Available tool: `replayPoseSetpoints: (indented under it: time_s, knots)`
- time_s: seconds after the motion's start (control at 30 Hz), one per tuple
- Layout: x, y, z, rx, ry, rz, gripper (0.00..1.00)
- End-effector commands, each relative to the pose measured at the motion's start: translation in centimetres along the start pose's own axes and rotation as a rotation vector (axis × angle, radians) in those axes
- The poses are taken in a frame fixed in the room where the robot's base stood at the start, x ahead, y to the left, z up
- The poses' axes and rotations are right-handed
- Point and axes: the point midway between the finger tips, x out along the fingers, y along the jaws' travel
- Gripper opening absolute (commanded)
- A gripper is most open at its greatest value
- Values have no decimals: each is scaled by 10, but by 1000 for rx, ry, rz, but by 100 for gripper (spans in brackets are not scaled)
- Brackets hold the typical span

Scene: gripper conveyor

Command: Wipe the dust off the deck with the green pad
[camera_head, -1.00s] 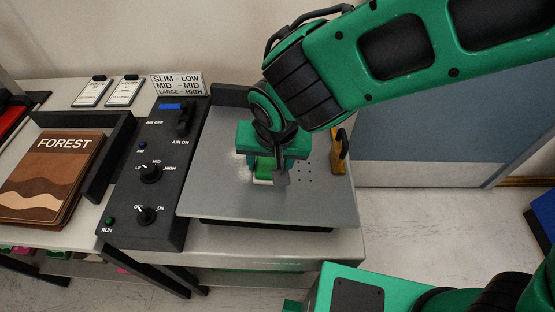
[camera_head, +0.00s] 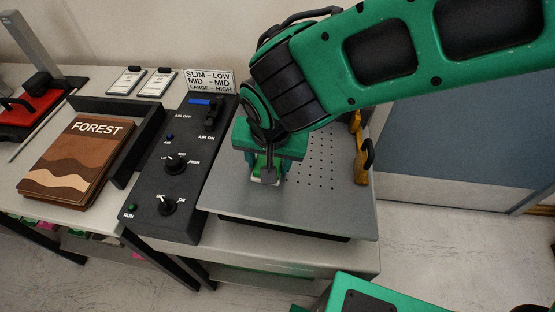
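The deck (camera_head: 316,216) is a flat grey metal plate with rows of small holes, on a bench right of the black control panel. My gripper (camera_head: 265,178) points down over the left part of the deck. It is shut on the green pad (camera_head: 261,164), of which a green part and a pale lower edge show between the fingers. The pad is at or very near the deck surface; I cannot tell if it touches. I see no clear dust on the bare part of the deck; the area behind my arm is hidden.
A black control panel (camera_head: 183,190) with knobs and a switch stands left of the deck. A yellow and black item (camera_head: 362,150) stands at the deck's right edge. A brown FOREST book (camera_head: 75,155) lies in a black-walled holder. A label sign (camera_head: 209,80) stands behind.

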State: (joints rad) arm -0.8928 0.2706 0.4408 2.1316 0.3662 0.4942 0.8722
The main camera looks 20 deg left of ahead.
Motion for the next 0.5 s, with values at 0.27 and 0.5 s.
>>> replayPoseSetpoints:
  time_s: [0.27,0.5]
  knots:
    - [2,-16,2,-1,-3,1,32]
    - [2,-27,3,-4,-6,-1,32]
